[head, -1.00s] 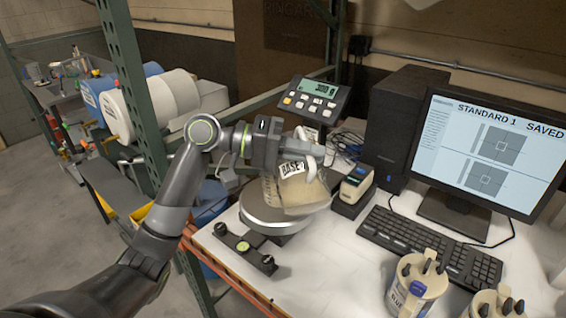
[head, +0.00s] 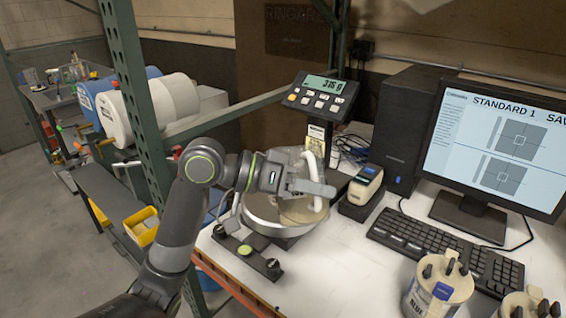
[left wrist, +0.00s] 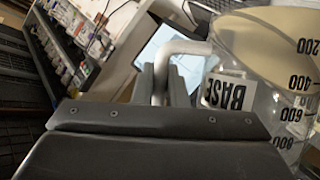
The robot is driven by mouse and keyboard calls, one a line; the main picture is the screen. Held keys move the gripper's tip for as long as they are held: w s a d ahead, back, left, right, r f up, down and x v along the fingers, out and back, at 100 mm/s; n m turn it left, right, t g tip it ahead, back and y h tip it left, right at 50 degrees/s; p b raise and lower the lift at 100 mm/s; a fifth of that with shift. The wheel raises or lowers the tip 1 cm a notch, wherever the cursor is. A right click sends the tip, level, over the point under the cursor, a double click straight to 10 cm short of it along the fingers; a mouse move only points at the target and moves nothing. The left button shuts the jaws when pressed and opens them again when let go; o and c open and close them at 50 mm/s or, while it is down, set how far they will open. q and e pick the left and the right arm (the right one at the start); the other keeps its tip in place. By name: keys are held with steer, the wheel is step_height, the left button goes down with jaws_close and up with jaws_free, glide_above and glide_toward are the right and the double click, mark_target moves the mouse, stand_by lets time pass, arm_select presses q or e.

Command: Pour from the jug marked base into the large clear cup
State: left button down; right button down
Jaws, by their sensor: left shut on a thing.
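My left gripper (head: 318,188) is shut on the pale handle of the base jug (head: 288,160), above the scale's round pan. The jug is clear and tilted. Its BASE label (left wrist: 230,93) shows in the left wrist view, beside the handle (left wrist: 176,52). Cream liquid (left wrist: 265,42) and marks from 200 to 800 show there too; I cannot tell whether these belong to the jug or the cup. In the head view, cream colour (head: 300,209) shows low over the pan. The large clear cup's outline is hard to separate from the jug. My right gripper is not in view.
The scale pan (head: 262,228) is at the table's left edge, with its lit display (head: 328,86) behind. A label printer (head: 364,186), keyboard (head: 437,243) and monitor (head: 500,150) stand to the right. A blue-labelled container (head: 436,288) is at front right.

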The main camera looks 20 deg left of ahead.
arm_select(q)
step_height(320, 180, down, 11)
steer(key=s+d+m+t+y+b, duration=0.25)
steer(key=m+b, duration=0.25)
steer(key=b, duration=0.8)
steer(key=r+p, duration=0.5)
steer(key=shift+s+d, duration=0.1)
steer(key=shift+d, duration=0.1)
stand_by(1.4)
